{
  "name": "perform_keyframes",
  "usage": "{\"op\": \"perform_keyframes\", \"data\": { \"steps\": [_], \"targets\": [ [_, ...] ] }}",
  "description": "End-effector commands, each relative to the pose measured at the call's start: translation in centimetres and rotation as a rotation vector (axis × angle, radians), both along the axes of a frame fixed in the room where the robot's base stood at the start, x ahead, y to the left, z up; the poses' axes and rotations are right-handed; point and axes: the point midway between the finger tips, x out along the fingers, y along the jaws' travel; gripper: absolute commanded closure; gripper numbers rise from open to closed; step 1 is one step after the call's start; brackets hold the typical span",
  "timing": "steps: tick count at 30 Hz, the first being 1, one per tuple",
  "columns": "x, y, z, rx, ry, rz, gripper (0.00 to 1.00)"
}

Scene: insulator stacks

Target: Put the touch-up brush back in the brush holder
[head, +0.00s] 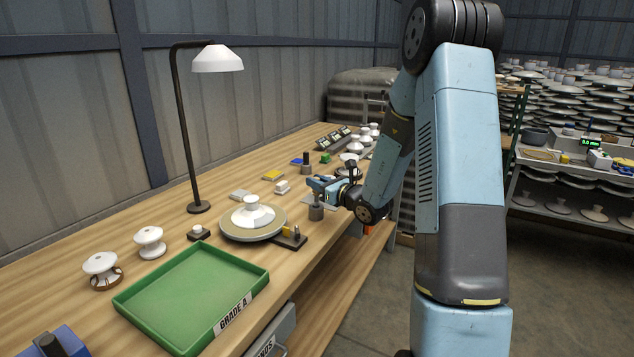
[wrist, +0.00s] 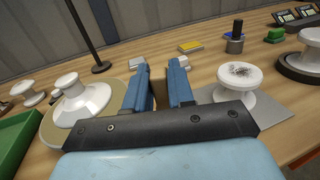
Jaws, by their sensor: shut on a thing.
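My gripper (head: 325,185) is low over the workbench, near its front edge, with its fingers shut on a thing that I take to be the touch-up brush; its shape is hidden. In the wrist view my two blue fingers (wrist: 166,85) stand with a narrow gap between them.
A white insulator on a round turntable (head: 253,222) stands left of my gripper, with a green tray (head: 190,295) in front of it. A lamp (head: 198,207) stands behind. A white insulator (wrist: 238,82) sits right of my fingers. Small blocks lie behind.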

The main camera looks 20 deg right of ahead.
Motion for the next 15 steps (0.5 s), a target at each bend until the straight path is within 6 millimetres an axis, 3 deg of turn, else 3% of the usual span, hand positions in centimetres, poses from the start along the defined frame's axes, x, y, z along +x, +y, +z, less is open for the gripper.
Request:
{"op": "perform_keyframes", "data": {
  "steps": [15],
  "targets": [
    [0.00, 0.07, -1.11, 0.000, 0.001, 0.001, 1.00]
  ]
}}
